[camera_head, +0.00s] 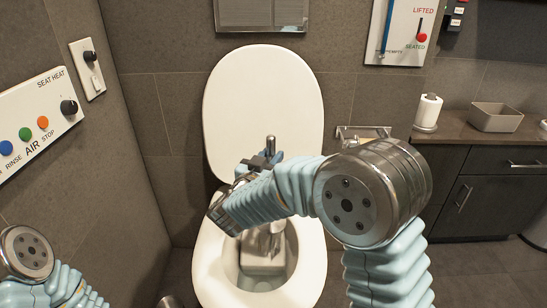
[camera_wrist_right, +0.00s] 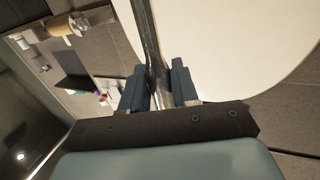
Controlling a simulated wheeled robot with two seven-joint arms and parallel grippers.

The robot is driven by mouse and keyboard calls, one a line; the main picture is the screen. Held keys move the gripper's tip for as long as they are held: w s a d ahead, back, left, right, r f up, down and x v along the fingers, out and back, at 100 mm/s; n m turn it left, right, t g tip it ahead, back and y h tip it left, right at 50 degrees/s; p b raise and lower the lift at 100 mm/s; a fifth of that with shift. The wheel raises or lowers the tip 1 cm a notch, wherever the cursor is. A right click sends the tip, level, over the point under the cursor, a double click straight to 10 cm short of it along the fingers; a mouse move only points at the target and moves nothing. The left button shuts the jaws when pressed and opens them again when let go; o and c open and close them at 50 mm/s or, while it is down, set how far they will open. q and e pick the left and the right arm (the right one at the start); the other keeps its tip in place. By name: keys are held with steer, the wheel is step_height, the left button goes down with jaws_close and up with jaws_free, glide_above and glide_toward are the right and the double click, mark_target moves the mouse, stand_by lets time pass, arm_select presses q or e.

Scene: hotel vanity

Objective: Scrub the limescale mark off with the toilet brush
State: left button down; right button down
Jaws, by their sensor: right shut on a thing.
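The toilet (camera_head: 210,265) has its lid up, and its bowl is open below my right arm. My right gripper (camera_head: 268,160) is shut on the metal handle of the toilet brush (camera_head: 271,143), above the bowl. The right wrist view shows the handle (camera_wrist_right: 150,35) between the two blue fingers (camera_wrist_right: 158,88). A pale, blocky brush head (camera_head: 263,252) shows below my wrist, inside the bowl; I cannot tell whether it touches the wall. I cannot make out the limescale mark. My left arm enters at the lower left, with its gripper out of view.
A wall panel with coloured buttons (camera_head: 30,120) is at the left. A dark cabinet (camera_head: 490,190) with a paper roll (camera_head: 428,112) and a beige bin (camera_head: 495,117) on top stands at the right. The raised lid (camera_head: 263,95) is close behind my right gripper.

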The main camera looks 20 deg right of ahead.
mark_target(272, 143)
steer(key=shift+w+a+p, duration=0.9)
steer(key=shift+a+p, duration=0.2)
steer(key=shift+a, duration=2.1)
steer(key=shift+s+d+f, duration=0.1)
steer(key=shift+s+d, duration=0.25)
steer(key=shift+d, duration=0.85)
steer(key=shift+s+d+r, duration=0.1)
steer(key=shift+s+d, duration=0.25)
steer(key=shift+d, duration=0.85)
steer(key=shift+s+d+f, duration=0.1)
steer(key=shift+s+d, duration=0.25)
steer(key=shift+d, duration=0.85)
steer(key=shift+r+p, duration=2.05)
steer(key=shift+r, duration=0.6)
